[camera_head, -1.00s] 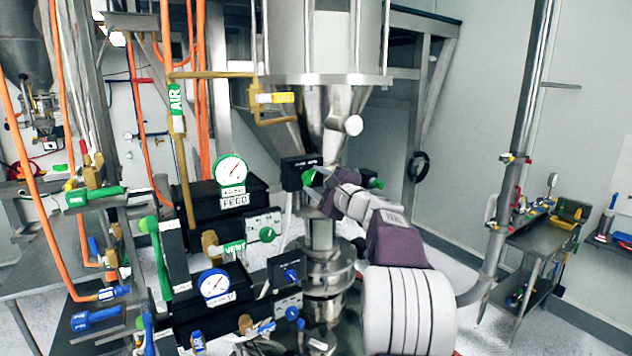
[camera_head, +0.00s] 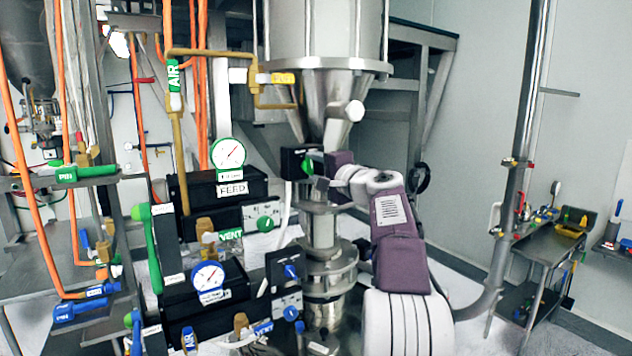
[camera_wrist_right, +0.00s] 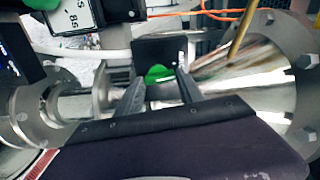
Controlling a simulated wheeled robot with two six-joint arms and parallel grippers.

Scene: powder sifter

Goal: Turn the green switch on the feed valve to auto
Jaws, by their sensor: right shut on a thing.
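The green switch (camera_head: 307,166) sits on a small black box (camera_head: 294,162) beside the steel feed pipe, below the hopper cone. My right gripper (camera_head: 316,172) reaches it from the right and is shut on the switch. In the right wrist view the green switch (camera_wrist_right: 158,74) lies between the two dark fingers (camera_wrist_right: 160,88), in front of the black box (camera_wrist_right: 160,50). The fingers partly hide the switch, and any label on the box cannot be read. My left gripper does not show.
A black FEED unit with a gauge (camera_head: 229,153) and a lower unit with a blue gauge (camera_head: 208,275) stand to the left. The steel hopper (camera_head: 325,30) is above. Orange hoses (camera_head: 195,110) hang at left. A side table (camera_head: 535,240) stands at right.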

